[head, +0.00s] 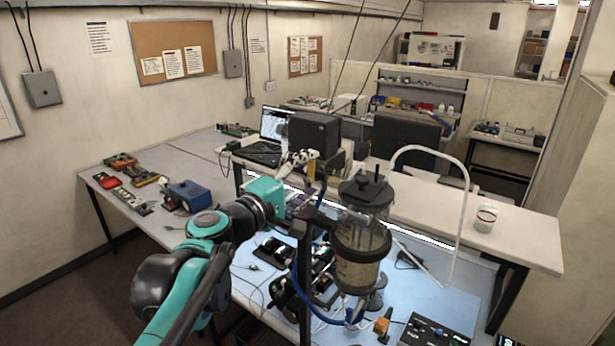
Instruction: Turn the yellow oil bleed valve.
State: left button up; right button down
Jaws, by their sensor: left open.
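The sealed cylinder (362,232), a clear vessel with a dark lid and dark band, stands on the blue-lit bench mat. Below it to the right is a small orange-yellow knob-like part (382,325), which may be the oil bleed valve; its details are too small to tell. My left gripper (304,164) is at the end of the teal and black arm, up and to the left of the cylinder, open and well apart from that part. A small yellow patch shows by its fingers; I cannot tell what it belongs to. My right gripper is not in view.
A dark vertical post (304,270) and blue hose stand left of the cylinder. A white hose (463,210) arches to its right. A black control box (435,332) lies at the front right. A jar (486,218) stands on the clear right bench.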

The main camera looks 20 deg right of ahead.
pick_arm(q)
jog(key=v, duration=1.2)
jog(key=shift+s, duration=0.1)
jog(key=shift+f, duration=0.15)
jog(key=s+a+f+m+g+y+b, duration=0.1)
jog(key=s+a+f+m+y+b, duration=0.15)
jog(key=f+b, duration=0.65)
jog(key=s+a+f+m+g+y+b, duration=0.1)
jog(key=s+a+f+y+b, duration=0.2)
jog(key=f, duration=1.3)
jog(key=s+a+f+m+g+y+b, duration=0.15)
jog(key=a+f+b, duration=0.35)
jog(key=f, duration=0.7)
jog(key=s+a+f+y+b, duration=0.2)
jog(key=a+f+b, duration=0.3)
jog(key=f, duration=0.4)
jog(key=s+a+f+m+y+b, duration=0.1)
jog(key=s+a+f+y+b, duration=0.1)
jog(key=a+f+b, duration=0.3)
jog(key=s+a+f+m+y+b, duration=0.1)
jog(key=s+a+f+y+b, duration=0.2)
jog(key=f, duration=1.1)
jog(key=shift+s+a+b, duration=0.25)
jog(key=shift+a+b, duration=0.75)
jog(key=shift+a, duration=0.1)
